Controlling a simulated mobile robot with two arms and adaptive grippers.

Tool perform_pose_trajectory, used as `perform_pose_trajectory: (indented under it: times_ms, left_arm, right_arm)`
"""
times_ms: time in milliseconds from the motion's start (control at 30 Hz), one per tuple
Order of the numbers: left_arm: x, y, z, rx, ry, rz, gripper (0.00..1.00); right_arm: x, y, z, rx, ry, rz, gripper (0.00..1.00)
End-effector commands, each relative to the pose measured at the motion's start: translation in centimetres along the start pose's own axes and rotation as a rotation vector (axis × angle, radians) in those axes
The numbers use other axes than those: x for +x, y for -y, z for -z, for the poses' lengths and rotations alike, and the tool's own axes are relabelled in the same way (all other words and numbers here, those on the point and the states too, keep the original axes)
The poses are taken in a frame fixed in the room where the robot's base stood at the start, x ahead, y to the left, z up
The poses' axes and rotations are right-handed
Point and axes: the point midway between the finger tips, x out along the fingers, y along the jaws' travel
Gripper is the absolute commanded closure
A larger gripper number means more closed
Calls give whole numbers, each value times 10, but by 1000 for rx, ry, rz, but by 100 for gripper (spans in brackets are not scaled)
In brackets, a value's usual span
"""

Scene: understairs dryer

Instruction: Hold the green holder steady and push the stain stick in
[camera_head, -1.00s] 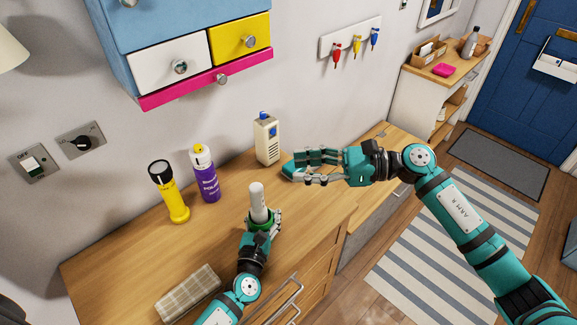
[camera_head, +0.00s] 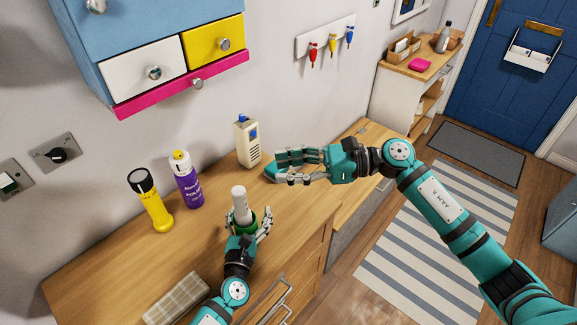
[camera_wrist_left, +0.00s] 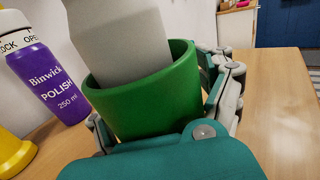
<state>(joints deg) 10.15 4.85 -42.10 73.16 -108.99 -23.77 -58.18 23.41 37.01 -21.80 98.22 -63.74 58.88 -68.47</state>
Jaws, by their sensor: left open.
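The green holder (camera_head: 246,226) stands on the wooden top. The pale grey stain stick (camera_head: 240,203) sits in its mouth with much of its length above the rim, leaning slightly. In the left wrist view the stick (camera_wrist_left: 122,40) is inside the green holder (camera_wrist_left: 150,100), with a gap at the rim. My left gripper (camera_head: 249,219) is open, its fingers spread on either side of the holder. My right gripper (camera_head: 276,174) is beyond and right of the holder, apart from it, pointing left with nothing visible in it; its opening is unclear.
A yellow flashlight (camera_head: 151,203) and a purple polish bottle (camera_head: 188,183) stand left of the holder. A folded checked cloth (camera_head: 176,299) lies at the front left. Drawers (camera_head: 166,65) hang above.

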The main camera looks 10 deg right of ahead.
Motion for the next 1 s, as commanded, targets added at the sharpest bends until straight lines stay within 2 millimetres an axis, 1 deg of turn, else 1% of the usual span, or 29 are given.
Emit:
perform_pose_trajectory:
  times_ms: [67,167,267,500,600,700,867,1000]
  left_arm:
    - [-2,0,0,0,-1,0,21]
    - [-11,0,2,-1,-2,0,21]
    - [-28,0,2,-1,-3,0,21]
    - [-80,0,2,0,-3,1,21]
    - [-98,0,1,1,-2,1,21]
    - [-110,0,1,1,-1,0,21]
    - [-124,0,1,1,-1,1,21]
    - [-145,0,1,1,-3,2,21]
  right_arm:
    - [0,0,0,0,0,0,64]
    - [0,0,0,0,0,0,64]
    - [0,0,0,0,0,0,64]
    - [0,0,0,0,0,0,64]
    - [0,0,0,0,0,0,64]
    - [0,0,0,0,0,0,64]
    - [0,0,0,0,0,0,64]
    - [0,0,2,0,0,0,64]
